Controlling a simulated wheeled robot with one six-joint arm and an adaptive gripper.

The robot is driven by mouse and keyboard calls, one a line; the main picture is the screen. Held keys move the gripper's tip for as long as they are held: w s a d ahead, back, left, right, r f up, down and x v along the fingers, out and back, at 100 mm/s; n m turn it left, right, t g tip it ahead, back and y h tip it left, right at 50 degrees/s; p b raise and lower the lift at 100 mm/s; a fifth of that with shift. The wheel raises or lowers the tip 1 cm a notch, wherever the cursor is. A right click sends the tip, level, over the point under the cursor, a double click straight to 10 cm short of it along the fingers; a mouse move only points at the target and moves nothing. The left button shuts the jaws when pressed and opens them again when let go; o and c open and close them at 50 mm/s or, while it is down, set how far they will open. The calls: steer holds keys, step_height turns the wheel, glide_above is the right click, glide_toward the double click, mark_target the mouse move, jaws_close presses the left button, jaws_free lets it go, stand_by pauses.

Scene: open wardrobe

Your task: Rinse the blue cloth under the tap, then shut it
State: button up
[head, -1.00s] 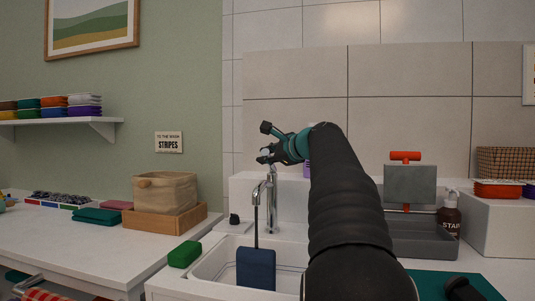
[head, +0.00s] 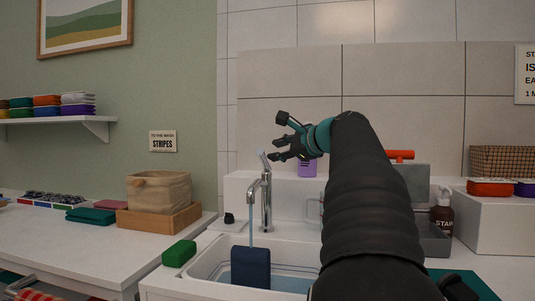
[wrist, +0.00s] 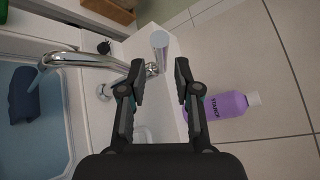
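The blue cloth (head: 250,267) stands upright in the sink (head: 205,262), beneath the tap spout. It also shows at the left of the wrist view (wrist: 26,95). The chrome tap (head: 266,203) has its lever (head: 262,160) tilted up, and a pale blue stream of water (head: 251,226) falls from the spout onto the cloth. Bluish water lies in the basin. My gripper (head: 278,148) is beside the top of the lever. In the wrist view my gripper (wrist: 161,80) has its fingers apart, with the lever end just beyond the tips and nothing held.
A purple starch bottle (wrist: 222,105) stands behind, right of the tap. A green sponge-like block (head: 179,253) lies on the sink's left edge. A grey basin (head: 432,240) and brown bottle (head: 442,214) are at right. The left counter (head: 60,240) holds a cloth bin (head: 158,190).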

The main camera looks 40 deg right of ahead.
steer(key=shift+v, duration=2.05)
